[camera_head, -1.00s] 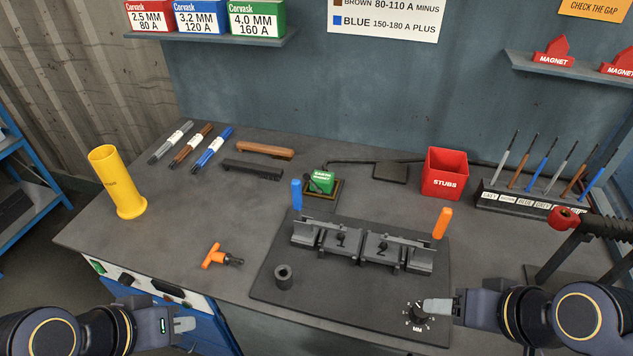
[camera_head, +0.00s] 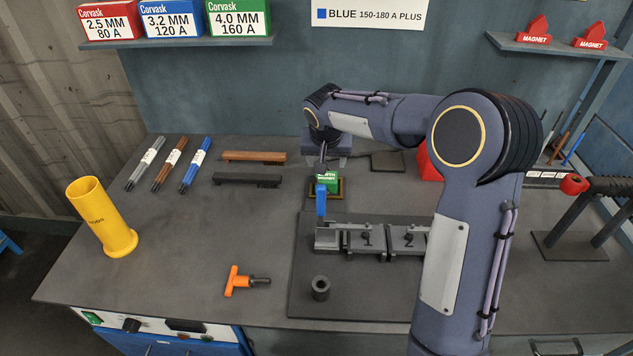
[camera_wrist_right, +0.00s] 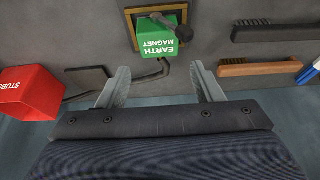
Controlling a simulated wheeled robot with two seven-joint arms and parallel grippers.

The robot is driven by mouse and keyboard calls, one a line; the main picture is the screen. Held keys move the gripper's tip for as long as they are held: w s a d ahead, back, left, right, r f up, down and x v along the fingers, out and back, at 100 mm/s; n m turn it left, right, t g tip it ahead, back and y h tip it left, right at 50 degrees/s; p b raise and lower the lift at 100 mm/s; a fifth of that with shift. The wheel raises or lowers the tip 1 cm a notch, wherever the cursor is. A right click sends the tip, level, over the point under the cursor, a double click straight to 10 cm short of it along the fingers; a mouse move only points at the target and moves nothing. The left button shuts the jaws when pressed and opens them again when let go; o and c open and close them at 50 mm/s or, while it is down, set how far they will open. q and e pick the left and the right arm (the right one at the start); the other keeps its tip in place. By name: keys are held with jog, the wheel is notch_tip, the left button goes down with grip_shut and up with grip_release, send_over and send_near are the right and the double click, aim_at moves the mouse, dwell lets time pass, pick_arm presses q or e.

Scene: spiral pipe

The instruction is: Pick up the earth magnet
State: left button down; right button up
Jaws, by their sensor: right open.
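The earth magnet (camera_head: 327,178) is a green block with white lettering and a dark handle, on a small brown-edged plate at the back of the bench. In the right wrist view the green earth magnet (camera_wrist_right: 161,38) lies ahead of my fingers, with its handle and cable showing. My right gripper (camera_wrist_right: 165,85) is open, and its two fingers stand apart with nothing between them. In the head view my right gripper (camera_head: 322,165) is just above and behind the magnet, partly hidden by its own wrist. My left gripper is not in view.
A red stubs box (camera_wrist_right: 30,92) stands beside the magnet, mostly behind my arm in the head view. Two brushes (camera_head: 253,157) lie left of the magnet. A yellow tube (camera_head: 97,216) stands left.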

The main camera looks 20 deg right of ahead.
aim_at(326, 176)
jog(key=x, duration=0.4)
jog(key=shift+w+f+p, duration=0.1)
jog(key=shift+f+p, duration=0.25)
jog(key=shift+f, duration=0.05)
jog(key=shift+p+x, duration=0.75)
jog(key=shift+x, duration=1.9)
jog(key=c, duration=1.1)
jog(key=shift+c, duration=0.3)
jog(key=shift+r, duration=0.1)
